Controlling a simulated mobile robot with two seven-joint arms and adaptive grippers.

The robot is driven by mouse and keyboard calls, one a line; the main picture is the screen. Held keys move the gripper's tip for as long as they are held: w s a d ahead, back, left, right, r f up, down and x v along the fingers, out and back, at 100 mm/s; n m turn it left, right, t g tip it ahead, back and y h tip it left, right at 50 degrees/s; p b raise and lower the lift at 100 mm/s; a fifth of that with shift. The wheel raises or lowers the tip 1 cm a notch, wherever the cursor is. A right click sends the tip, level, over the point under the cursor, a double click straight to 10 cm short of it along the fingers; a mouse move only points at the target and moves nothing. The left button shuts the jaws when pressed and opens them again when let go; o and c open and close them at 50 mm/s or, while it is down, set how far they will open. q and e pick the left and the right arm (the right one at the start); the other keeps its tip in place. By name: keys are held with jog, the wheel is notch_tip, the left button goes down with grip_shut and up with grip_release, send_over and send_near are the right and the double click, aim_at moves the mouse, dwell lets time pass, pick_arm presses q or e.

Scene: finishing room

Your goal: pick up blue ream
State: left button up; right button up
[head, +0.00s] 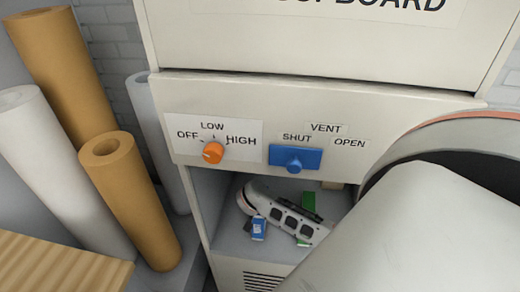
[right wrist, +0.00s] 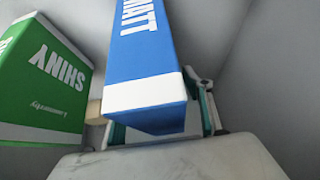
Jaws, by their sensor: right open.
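The blue ream (right wrist: 140,55), a box with a white band and the word MATT, is large in the right wrist view. In the head view it is a small blue and white block (head: 258,229) in the recess under the control panel. My right gripper (right wrist: 158,118) is open, with one finger on each side of the ream's near end. I cannot tell whether either finger touches it. In the head view my right arm reaches into the recess and its fingers are hard to make out. My left gripper is not in view.
A green ream marked SHINY (right wrist: 48,85) stands close left of the blue one in the right wrist view. The grey recess walls (right wrist: 275,80) are near on the right. The panel above carries an orange knob (head: 213,152) and a blue vent slider (head: 295,158). Rolls (head: 130,200) stand left.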

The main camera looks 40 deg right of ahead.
grip_shut()
jog(key=shift+w+r, duration=0.1)
